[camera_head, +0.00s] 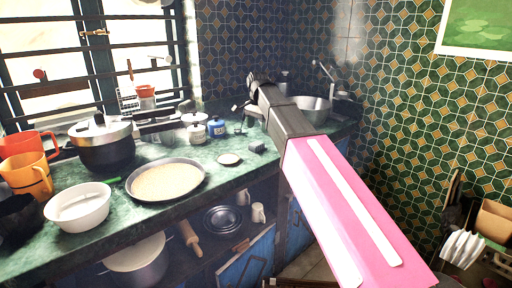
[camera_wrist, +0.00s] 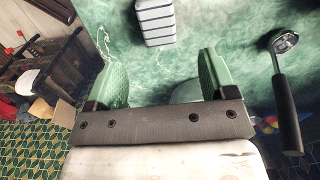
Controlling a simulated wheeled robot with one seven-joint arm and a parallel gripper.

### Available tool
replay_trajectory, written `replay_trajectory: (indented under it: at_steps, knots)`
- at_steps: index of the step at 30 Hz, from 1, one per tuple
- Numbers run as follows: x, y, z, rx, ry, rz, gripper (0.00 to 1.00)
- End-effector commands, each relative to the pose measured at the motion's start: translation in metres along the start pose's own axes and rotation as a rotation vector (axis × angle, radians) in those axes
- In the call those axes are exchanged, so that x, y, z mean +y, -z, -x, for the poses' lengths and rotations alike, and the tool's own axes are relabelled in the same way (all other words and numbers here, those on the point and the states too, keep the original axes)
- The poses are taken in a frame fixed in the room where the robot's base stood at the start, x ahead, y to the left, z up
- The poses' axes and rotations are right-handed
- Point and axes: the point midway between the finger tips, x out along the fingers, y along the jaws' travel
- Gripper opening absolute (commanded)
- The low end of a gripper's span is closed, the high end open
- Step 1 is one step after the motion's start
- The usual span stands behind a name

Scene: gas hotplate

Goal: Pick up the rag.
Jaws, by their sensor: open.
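A pale grey, ridged, folded-looking piece (camera_wrist: 155,20) lies on the green marble counter at the top of the wrist view. It may be the rag, but I cannot be sure. A small grey block on the counter in the head view (camera_head: 257,147) may be the same thing. My gripper (camera_wrist: 155,62) has its two green fingers spread wide with nothing between them. The grey piece is beyond the fingertips, roughly centred between them, and apart from them. In the head view my pink arm reaches over the counter and the fingers cannot be made out clearly.
A black-handled utensil (camera_wrist: 286,105) lies right of my fingers. On the counter (camera_head: 215,179) are a flat pan (camera_head: 166,181), a white bowl (camera_head: 80,207), a dark pot (camera_head: 104,145), mugs (camera_head: 27,176) and a small dish (camera_head: 229,159). A metal basin (camera_head: 312,108) is at the back.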

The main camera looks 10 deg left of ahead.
Motion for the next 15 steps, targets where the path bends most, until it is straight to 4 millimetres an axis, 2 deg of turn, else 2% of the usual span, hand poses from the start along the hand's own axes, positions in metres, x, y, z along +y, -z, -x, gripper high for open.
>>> replay_trajectory:
  at_steps: [3,11,15]
  knots:
    - [0.001,-0.001,-0.018,0.000,-0.001,0.000,0.78]
    - [0.001,-0.002,-0.034,0.000,0.000,0.001,0.78]
    - [0.002,-0.005,-0.051,-0.001,-0.001,0.001,0.78]
